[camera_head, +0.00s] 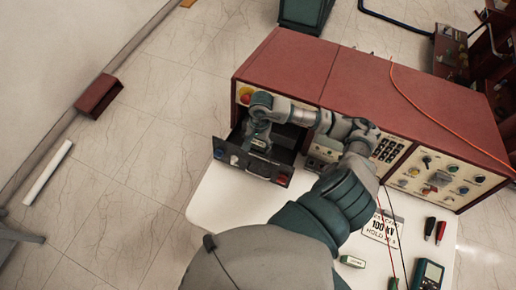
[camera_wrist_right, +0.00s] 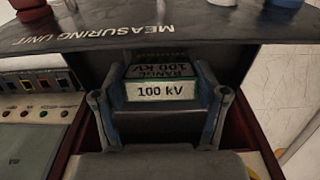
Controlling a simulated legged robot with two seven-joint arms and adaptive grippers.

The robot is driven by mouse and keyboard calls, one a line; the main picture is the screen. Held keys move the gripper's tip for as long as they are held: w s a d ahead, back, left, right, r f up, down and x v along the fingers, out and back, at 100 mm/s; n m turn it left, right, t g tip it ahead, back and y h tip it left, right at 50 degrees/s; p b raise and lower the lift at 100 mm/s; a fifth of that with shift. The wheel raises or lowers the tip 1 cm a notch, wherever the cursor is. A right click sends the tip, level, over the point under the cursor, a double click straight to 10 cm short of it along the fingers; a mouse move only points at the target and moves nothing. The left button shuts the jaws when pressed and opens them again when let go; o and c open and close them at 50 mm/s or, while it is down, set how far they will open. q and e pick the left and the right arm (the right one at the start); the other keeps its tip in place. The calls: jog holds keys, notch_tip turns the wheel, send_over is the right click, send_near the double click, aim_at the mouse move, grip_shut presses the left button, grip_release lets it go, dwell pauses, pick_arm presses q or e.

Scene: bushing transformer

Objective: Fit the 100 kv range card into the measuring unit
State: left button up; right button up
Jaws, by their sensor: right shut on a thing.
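The 100 kV range card (camera_wrist_right: 165,91) is green and white, and its "100 kV" label faces the right wrist camera. My right gripper (camera_wrist_right: 164,78) is shut on it, with one finger on each side. In the head view the right gripper (camera_head: 259,137) is over the opened measuring unit (camera_head: 250,164), behind its dark front panel. The wrist view shows the "MEASURING UNIT" lettering on that panel (camera_wrist_right: 90,33), just beyond the card. The card's lower end is hidden, so I cannot tell how deep it sits. My left gripper is not in view.
The red-topped console (camera_head: 290,65) stands behind, with more control panels to the right. On the white table (camera_head: 225,205) lie a "100 kV" sign (camera_head: 383,228), another small card (camera_head: 352,261), red and black plugs (camera_head: 435,229) and a handheld meter (camera_head: 428,274). Thin cables hang near my forearm.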

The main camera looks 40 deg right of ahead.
aim_at(258, 150)
notch_tip(258, 150, down, 4)
jog(key=shift+s+f, duration=0.1)
jog(key=c, duration=0.4)
jog(key=shift+s+d+f, duration=0.1)
jog(key=shift+d+f, duration=0.15)
jog(key=shift+f, duration=0.05)
jog(key=shift+c, duration=0.7)
jog(key=o, duration=1.7)
jog(key=shift+w, duration=0.2)
jog(key=shift+a+r, duration=0.1)
jog(key=shift+r, duration=0.1)
jog(key=shift+w+r, duration=0.1)
jog(key=shift+r, duration=0.2)
notch_tip(258, 150, up, 11)
jog(key=d, duration=0.1)
jog(key=shift+w+d, duration=0.35)
